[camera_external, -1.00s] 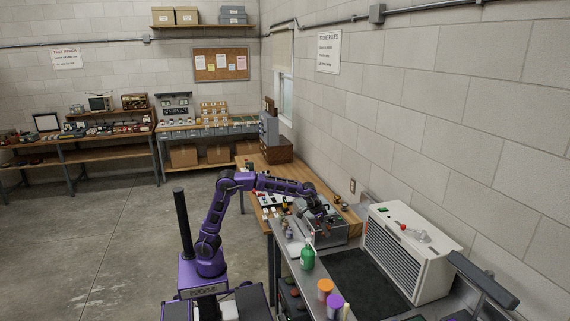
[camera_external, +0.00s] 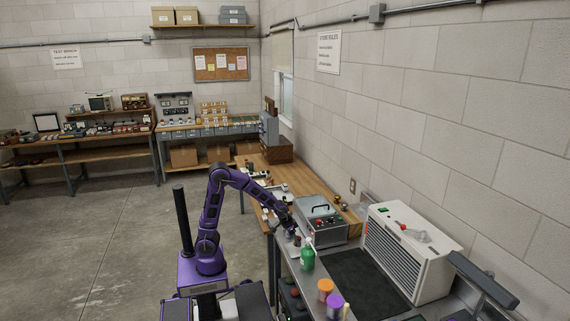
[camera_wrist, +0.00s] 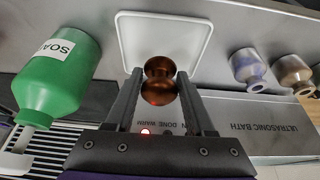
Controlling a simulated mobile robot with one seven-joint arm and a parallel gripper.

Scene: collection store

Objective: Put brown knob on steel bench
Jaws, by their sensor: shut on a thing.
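The brown knob (camera_wrist: 160,72) is a shiny, waisted copper-brown piece in the wrist view. My gripper (camera_external: 294,234) is shut on it, with one finger on each side, and it also shows in the wrist view (camera_wrist: 158,85). The knob is in front of a white square tray (camera_wrist: 124,40) on the steel bench (camera_wrist: 255,20). I cannot tell exactly how high it is above the surface. In the external view my gripper is at the far end of the steel bench, and the knob is small there.
A green soap bottle (camera_wrist: 62,72) stands close by on the left in the wrist view. A bluish knob (camera_wrist: 248,66) and a brownish-grey knob (camera_wrist: 290,74) are on the right. The grey ultrasonic bath (camera_external: 322,222) stands beside my gripper. A dark mat (camera_external: 362,283) lies nearer the camera.

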